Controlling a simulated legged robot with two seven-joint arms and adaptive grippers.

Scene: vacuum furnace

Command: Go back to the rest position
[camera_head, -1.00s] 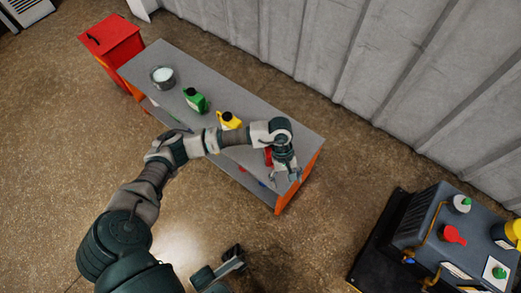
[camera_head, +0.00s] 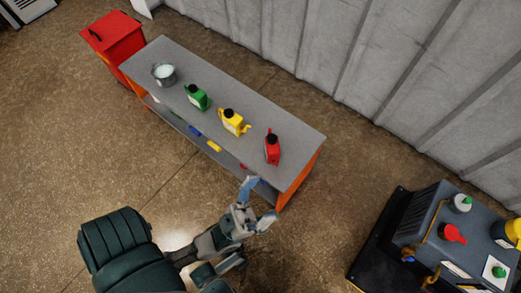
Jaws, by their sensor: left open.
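My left gripper (camera_head: 262,203) is open and empty, with its two fingers spread apart. It is in front of the near long side of the grey workbench (camera_head: 235,90), close to its right end, and clear of the bottles. A red bottle (camera_head: 272,150) stands on the bench top near the right end, apart from the gripper. A yellow bottle (camera_head: 233,122) and a green bottle (camera_head: 197,97) stand to its left. Part of what looks like my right gripper (camera_head: 230,264) shows low in the view, partly covered by my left arm; its jaws cannot be made out.
A metal bucket (camera_head: 163,76) stands at the bench's left end, with a red cabinet (camera_head: 118,42) beyond. Small coloured items lie on the lower shelf. The floor at left is open.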

